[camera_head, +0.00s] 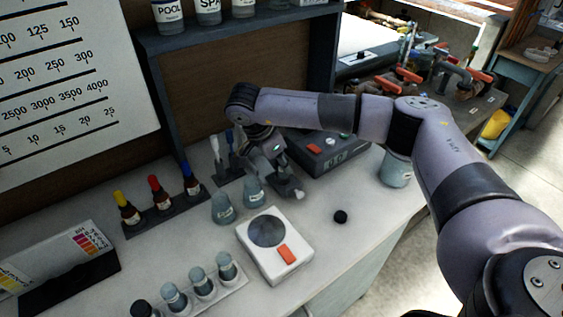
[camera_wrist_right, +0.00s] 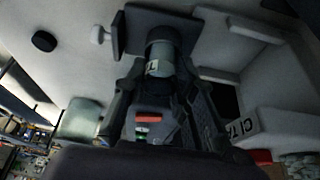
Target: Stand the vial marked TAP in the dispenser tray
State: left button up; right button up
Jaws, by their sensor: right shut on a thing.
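My right gripper (camera_head: 286,183) reaches over the bench from the right, low beside the grey instrument box. In the right wrist view the gripper (camera_wrist_right: 160,75) is shut on a grey vial (camera_wrist_right: 159,55). Part of a white label shows on the vial, but I cannot read it as TAP. In the head view the gripper hides most of the vial. A dark flat piece and a small white knob (camera_wrist_right: 100,35) show beside the vial. I cannot tell which thing is the dispenser tray. My left gripper is not in view.
A white device with a round grey plate (camera_head: 266,231) stands in front. Two grey cups (camera_head: 222,208) are to its left. A rack of capped vials (camera_head: 203,284) stands at the front edge. A black cap (camera_head: 340,217) lies right. The instrument box (camera_head: 328,155) is behind.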

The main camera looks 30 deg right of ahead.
jog(key=o, duration=1.1)
jog(key=shift+r, duration=0.1)
jog(key=shift+r+p, duration=1.9)
jog(key=shift+r, duration=1.5)
